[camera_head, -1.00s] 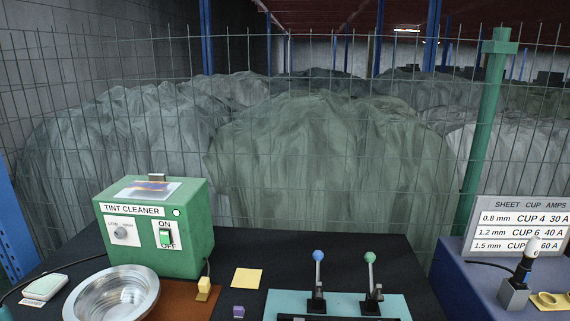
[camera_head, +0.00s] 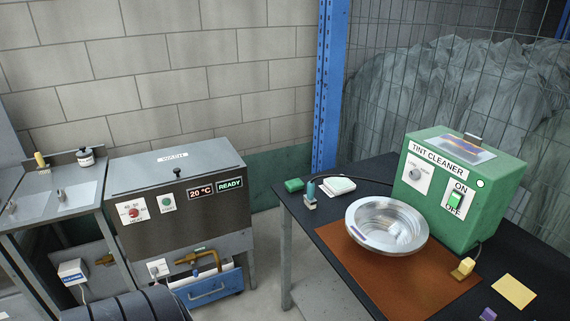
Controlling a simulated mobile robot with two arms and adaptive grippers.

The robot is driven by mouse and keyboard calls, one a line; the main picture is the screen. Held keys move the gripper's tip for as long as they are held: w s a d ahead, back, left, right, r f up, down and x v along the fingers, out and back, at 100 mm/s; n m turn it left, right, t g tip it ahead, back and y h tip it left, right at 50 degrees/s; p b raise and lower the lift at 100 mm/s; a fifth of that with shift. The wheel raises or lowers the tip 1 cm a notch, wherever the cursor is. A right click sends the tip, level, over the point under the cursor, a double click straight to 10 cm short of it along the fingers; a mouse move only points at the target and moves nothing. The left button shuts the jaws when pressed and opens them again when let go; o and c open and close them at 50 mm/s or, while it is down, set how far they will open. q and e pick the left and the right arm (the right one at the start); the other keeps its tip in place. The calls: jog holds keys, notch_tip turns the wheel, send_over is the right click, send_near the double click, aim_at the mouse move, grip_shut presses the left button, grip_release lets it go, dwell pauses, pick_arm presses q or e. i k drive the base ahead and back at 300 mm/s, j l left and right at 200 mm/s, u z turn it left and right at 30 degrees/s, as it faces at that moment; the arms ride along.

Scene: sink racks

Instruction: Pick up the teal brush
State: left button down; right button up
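A small teal-handled object (camera_head: 310,187), which looks like the teal brush, stands upright in a grey block (camera_head: 310,203) near the left edge of the black table (camera_head: 375,176). It is too small to make out its bristles. A green block or sponge (camera_head: 294,185) lies just to its left and a white pad (camera_head: 338,185) just to its right. Neither of my grippers shows in this view.
A steel bowl (camera_head: 362,238) sits on a brown mat (camera_head: 345,262) close to the brush. The green tint cleaner box (camera_head: 490,190) stands to the right. A wash machine (camera_head: 150,190) stands left, across a floor gap. A yellow-handled item (camera_head: 40,161) is at far left.

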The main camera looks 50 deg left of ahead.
aim_at(309, 201)
jog(key=u, duration=1.45)
